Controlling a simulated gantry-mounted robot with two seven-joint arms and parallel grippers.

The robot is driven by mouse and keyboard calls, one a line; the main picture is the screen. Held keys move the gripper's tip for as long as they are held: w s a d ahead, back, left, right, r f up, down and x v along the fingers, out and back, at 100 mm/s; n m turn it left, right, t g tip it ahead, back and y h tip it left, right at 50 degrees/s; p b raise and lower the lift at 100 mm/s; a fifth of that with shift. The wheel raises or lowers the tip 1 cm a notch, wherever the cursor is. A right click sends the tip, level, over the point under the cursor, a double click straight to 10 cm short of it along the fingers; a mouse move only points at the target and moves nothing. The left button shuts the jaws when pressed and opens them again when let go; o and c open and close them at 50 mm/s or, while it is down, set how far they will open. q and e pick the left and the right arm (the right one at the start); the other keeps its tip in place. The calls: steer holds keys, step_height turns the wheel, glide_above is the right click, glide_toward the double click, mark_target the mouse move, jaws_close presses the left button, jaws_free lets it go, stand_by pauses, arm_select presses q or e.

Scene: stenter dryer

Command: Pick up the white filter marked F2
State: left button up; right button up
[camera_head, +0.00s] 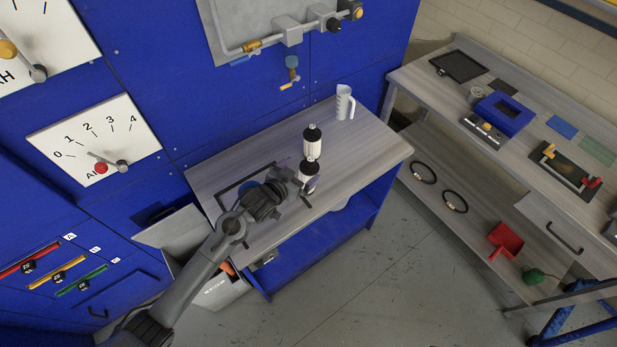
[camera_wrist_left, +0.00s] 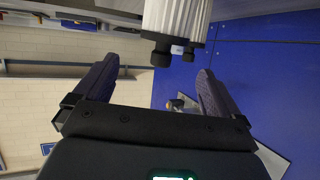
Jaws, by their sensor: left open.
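Two white pleated filters with black end caps stand on the grey worktop (camera_head: 365,150) in the head view. The farther filter (camera_head: 312,143) is upright and clear of my arm. The nearer filter (camera_head: 309,170) is beside my left gripper (camera_head: 303,184), which partly hides its lower part. In the left wrist view a white pleated filter (camera_wrist_left: 176,17) with black knobs shows at the top, beyond and between the spread fingers of my left gripper (camera_wrist_left: 157,68). The fingers are open, with nothing visibly gripped. I cannot read an F2 mark on either filter. My right gripper is not in view.
A white jug (camera_head: 344,103) stands at the back of the worktop. A dark frame (camera_head: 238,187) lies left of the gripper. The blue panel wall (camera_head: 215,95) rises behind. A grey bench (camera_head: 445,98) with tools stands at the right. The worktop's right end is clear.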

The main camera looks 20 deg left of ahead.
mark_target(308, 166)
arm_select(q)
steer(key=shift+f+x, duration=0.1)
steer(key=shift+x, duration=1.55)
steer(key=shift+f+x, duration=0.15)
steer(key=shift+x, duration=1.5)
steer(key=shift+s+a, duration=0.15)
steer(key=shift+a, duration=0.05)
steer(key=shift+c, duration=0.2)
steer(key=c, duration=1.4)
